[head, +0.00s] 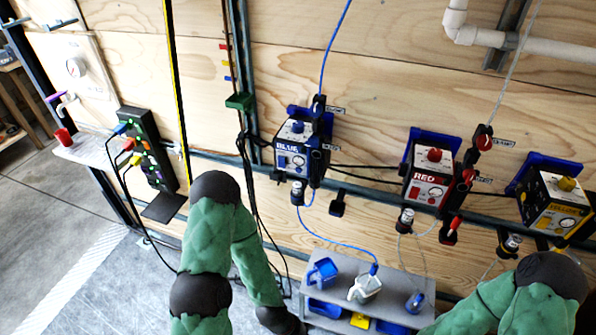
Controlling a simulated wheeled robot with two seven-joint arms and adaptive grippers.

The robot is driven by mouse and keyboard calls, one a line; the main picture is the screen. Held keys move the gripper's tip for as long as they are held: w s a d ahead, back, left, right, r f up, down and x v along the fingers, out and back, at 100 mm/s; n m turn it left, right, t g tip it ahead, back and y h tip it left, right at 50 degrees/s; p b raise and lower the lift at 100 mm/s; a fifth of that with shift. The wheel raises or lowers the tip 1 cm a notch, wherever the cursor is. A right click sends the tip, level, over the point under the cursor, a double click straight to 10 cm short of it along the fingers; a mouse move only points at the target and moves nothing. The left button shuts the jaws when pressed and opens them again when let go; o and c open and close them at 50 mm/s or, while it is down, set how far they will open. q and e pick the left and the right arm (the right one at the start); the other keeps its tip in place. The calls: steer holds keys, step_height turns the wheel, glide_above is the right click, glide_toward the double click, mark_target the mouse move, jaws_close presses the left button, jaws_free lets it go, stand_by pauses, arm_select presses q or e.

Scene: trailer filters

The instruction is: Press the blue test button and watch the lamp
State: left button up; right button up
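The blue-labelled unit (291,153) is mounted on the wooden wall near the upper middle of the head view. It has a blue knob or button (297,126) on top and a small round dial on its front face. I cannot tell which part is the lamp or whether any lamp is lit. My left arm rises from the bottom and bends back down below and left of this unit. My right arm is at the lower right, below the yellow unit. Neither gripper shows in the frame.
A red-labelled unit (430,185) and a yellow unit (554,204) hang to the right. A grey shelf (330,262) below holds a blue cup (322,272) and a white cup (365,289). A black power strip (147,150) with coloured plugs stands left. Cables and hoses hang between them.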

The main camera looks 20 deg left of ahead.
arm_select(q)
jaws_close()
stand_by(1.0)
